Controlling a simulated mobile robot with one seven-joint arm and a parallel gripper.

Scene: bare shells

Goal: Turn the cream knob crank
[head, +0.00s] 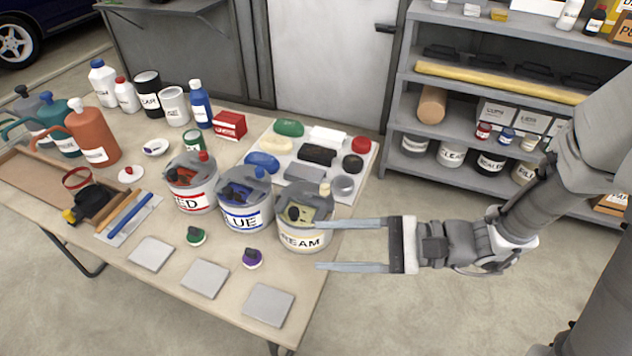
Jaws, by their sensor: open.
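A grey can labelled CREAM (304,240) stands at the right end of the bench's row of three cans. A small cream knob (324,189) sticks up at the top right of its lid, on the crank. My gripper (318,245) comes in from the right with two long, parallel fingers spread apart. It is open and empty. In the picture the upper finger overlaps the lower right of the cream can and the lower finger lies past its base. I cannot tell whether a finger touches the can. The knob is clear of the fingers.
A blue can (245,217) stands directly left of the cream can, and a red can (192,197) beyond it. A white tray (372,150) of coloured pieces lies behind. Grey tiles (269,305) lie in front. Shelving (480,105) stands at the back right.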

